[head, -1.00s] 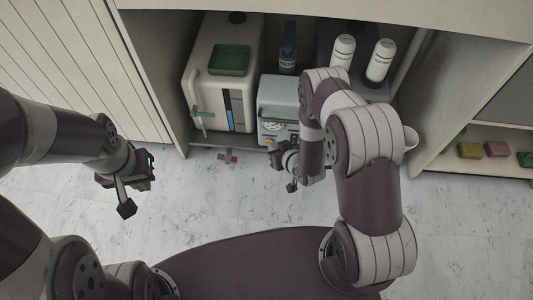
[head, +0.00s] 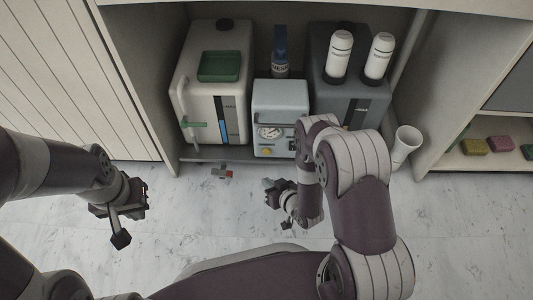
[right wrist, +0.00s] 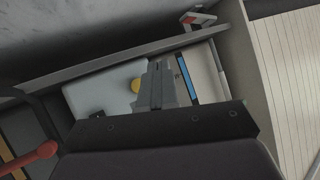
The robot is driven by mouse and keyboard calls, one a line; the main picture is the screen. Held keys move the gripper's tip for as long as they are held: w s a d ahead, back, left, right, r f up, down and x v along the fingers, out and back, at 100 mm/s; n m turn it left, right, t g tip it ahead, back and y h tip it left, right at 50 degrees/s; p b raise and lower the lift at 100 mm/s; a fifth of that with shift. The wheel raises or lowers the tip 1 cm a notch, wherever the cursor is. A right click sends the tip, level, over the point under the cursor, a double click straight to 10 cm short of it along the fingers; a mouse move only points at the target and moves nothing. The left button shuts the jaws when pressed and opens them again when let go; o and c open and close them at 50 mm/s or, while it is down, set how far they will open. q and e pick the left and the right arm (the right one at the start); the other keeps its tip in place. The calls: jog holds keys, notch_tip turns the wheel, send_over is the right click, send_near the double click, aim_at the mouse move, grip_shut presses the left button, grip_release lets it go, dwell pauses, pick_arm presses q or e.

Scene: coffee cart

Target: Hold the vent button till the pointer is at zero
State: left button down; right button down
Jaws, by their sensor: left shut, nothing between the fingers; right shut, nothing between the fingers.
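A light blue-grey box (head: 281,100) stands on the low shelf, with a round white gauge (head: 270,132) and a yellow button (head: 265,152) on its front. The gauge pointer is too small to read. My right gripper (head: 271,191) is shut and empty, in front of and below the box, apart from it. In the right wrist view its shut fingers (right wrist: 156,86) appear beside the yellow button (right wrist: 136,86), and the gauge face is not visible. My left gripper (head: 122,220) is shut and empty, off to the left over the floor.
A white tank (head: 211,96) with a green tap stands left of the box. A dark tank (head: 356,104) with two white bottles is at the right, near a white cup (head: 403,145). A small red and grey item (head: 224,173) lies below the shelf's front edge. Sponges (head: 500,146) sit far right.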

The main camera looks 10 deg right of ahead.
aim_at(267, 152)
jog(key=w+d+b, duration=0.2)
jog(key=w, duration=0.5)
jog(key=shift+w+r, duration=0.2)
dwell(1.8)
jog(key=shift+w+d, duration=0.1)
jog(key=shift+w, duration=0.3)
jog(key=shift+w+d, duration=0.15)
jog(key=shift+w, duration=0.35)
dwell(1.4)
jog(key=shift+s, duration=0.1)
dwell(0.6)
jog(key=shift+s+a+p, duration=0.3)
jog(key=shift+s, duration=0.5)
